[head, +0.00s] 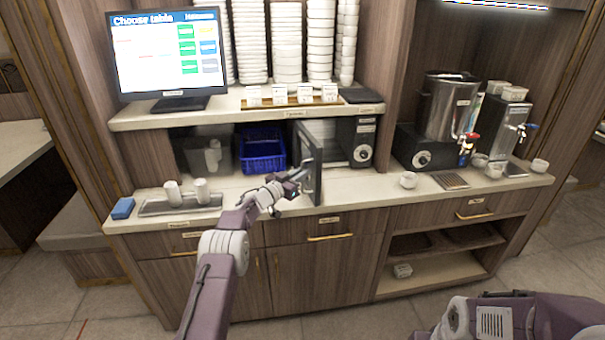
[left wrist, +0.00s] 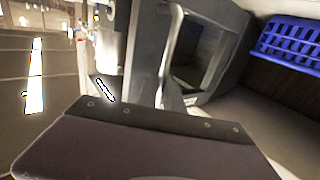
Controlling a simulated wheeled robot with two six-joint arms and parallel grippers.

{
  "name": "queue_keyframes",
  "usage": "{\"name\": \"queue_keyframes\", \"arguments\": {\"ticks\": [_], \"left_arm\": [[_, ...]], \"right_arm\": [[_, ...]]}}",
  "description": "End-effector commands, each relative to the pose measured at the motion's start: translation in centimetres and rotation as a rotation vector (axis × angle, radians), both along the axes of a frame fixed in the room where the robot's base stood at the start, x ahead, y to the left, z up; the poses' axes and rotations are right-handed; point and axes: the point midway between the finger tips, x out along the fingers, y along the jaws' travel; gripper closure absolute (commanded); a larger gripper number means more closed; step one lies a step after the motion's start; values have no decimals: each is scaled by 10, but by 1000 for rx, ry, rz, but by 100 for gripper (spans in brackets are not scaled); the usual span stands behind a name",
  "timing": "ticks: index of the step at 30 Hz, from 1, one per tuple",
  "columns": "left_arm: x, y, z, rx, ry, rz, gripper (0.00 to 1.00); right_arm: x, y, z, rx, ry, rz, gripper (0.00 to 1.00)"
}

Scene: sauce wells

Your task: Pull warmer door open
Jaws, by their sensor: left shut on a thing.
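The warmer (head: 364,142) is a dark box with a dial on its right front, standing on the counter under the shelf. Its dark door (head: 313,172) is swung out toward me from the left side, well open, and pale stacked things show inside. My left gripper (head: 294,184) is at the door's left face, shut on the door handle. In the left wrist view the pale handle (left wrist: 171,58) runs along the door (left wrist: 148,45), with the warmer's opening (left wrist: 193,55) behind it; the fingertips are hidden there. My right arm shows at the lower right, its gripper out of view.
A blue basket (head: 262,155) stands left of the door. A tray (head: 160,207) with two white cups and a blue sponge (head: 123,208) lie farther left. A steel urn (head: 449,108) and small bowls are on the right. The counter's front middle is clear.

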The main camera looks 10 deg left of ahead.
Motion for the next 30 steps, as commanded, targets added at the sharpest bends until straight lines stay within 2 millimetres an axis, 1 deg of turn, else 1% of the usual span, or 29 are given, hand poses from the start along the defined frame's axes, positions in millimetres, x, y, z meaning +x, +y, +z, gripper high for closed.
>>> {"name": "queue_keyframes", "arguments": {"ticks": [1, 3, 4, 5, 6, 17, 20, 24, 29, 30], "left_arm": [[1, 2, 5, -4, -8, 5, 100], [1, 2, 6, -4, -8, 5, 100], [1, 2, 6, -4, -8, 5, 81], [1, 2, 5, -4, -8, 5, 73], [1, 2, 5, -4, -7, 5, 68], [-1, 2, 2, -1, -4, 2, 68], [-6, 5, 2, 0, -1, 2, 68], [-19, 11, 2, -2, -1, 3, 68], [-42, 23, 0, -2, -2, 5, 68], [-44, 24, -9, -1, -6, 5, 68]], "right_arm": [[0, 0, 0, 0, 0, 0, 64], [0, 0, 0, 0, 0, 0, 64], [0, 0, 0, 0, 0, 0, 64], [0, 0, 0, 0, 0, 0, 64], [0, 0, 0, 0, 0, 0, 64], [0, 0, 0, 0, 0, 0, 64], [0, 0, 0, 0, 0, 0, 64], [0, 0, -1, 0, 0, 0, 64], [0, 0, -10, 0, 0, 0, 64], [0, 0, -30, 0, -1, 0, 64]]}}
